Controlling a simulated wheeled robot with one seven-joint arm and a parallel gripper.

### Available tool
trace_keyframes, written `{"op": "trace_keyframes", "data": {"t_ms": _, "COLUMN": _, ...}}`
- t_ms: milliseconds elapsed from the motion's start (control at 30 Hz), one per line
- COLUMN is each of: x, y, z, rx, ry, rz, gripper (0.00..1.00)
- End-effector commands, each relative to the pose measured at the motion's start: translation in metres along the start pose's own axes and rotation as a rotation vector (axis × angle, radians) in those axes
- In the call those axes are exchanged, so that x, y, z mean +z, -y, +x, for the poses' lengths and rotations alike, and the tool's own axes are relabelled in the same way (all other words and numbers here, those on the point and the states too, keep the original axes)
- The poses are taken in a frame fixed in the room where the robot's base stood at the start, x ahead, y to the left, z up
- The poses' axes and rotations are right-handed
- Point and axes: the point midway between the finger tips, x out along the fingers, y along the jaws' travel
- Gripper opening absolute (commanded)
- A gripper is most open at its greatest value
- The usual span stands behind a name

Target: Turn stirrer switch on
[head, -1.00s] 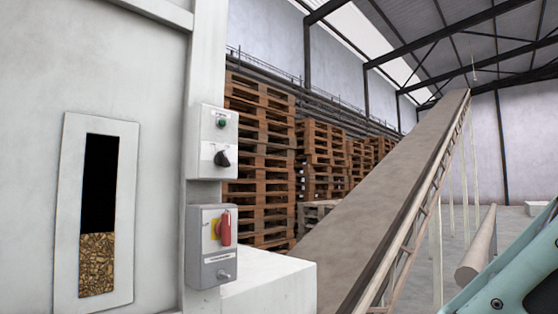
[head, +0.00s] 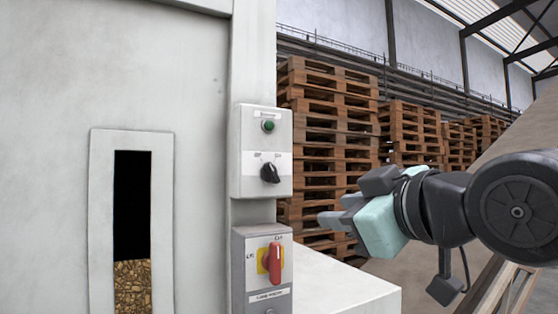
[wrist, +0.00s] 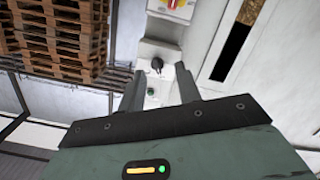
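An upper light-grey control box (head: 262,150) is fixed to the white post. It carries a green round lamp or button (head: 268,126) and a black rotary knob (head: 270,173) turned at a slant. Its labels are too small to read, so I cannot confirm which control is the stirrer switch. My gripper (head: 340,208) is right of the box, apart from it, with its fingers pointing left. In the wrist view my gripper (wrist: 158,82) is open and empty; the black knob (wrist: 157,65) and green lamp (wrist: 151,91) show between and just beyond the fingertips.
A lower grey box (head: 262,270) has a red rotary handle (head: 274,264) on a yellow plate. Left is a panel window (head: 132,205) with pellets at its bottom. A white ledge (head: 340,285) juts out below. Pallet stacks (head: 335,130) and a conveyor (head: 535,130) stand behind.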

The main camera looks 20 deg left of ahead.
Motion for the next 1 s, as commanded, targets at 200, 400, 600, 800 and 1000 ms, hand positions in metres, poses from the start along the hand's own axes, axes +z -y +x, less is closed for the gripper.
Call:
{"op": "trace_keyframes", "data": {"t_ms": 200, "x": -0.053, "y": -0.019, "z": 0.005, "rx": 0.048, "ry": -0.143, "rz": -0.060, "gripper": 0.34}}
{"op": "trace_keyframes", "data": {"t_ms": 400, "x": -0.057, "y": -0.020, "z": 0.032, "rx": 0.045, "ry": -0.141, "rz": -0.057, "gripper": 0.34}}
{"op": "trace_keyframes", "data": {"t_ms": 600, "x": -0.064, "y": -0.022, "z": 0.070, "rx": 0.045, "ry": -0.141, "rz": -0.057, "gripper": 0.34}}
{"op": "trace_keyframes", "data": {"t_ms": 800, "x": -0.070, "y": -0.024, "z": 0.108, "rx": 0.046, "ry": -0.140, "rz": -0.057, "gripper": 0.34}}
{"op": "trace_keyframes", "data": {"t_ms": 1000, "x": -0.074, "y": -0.025, "z": 0.143, "rx": 0.046, "ry": -0.140, "rz": -0.058, "gripper": 0.34}}
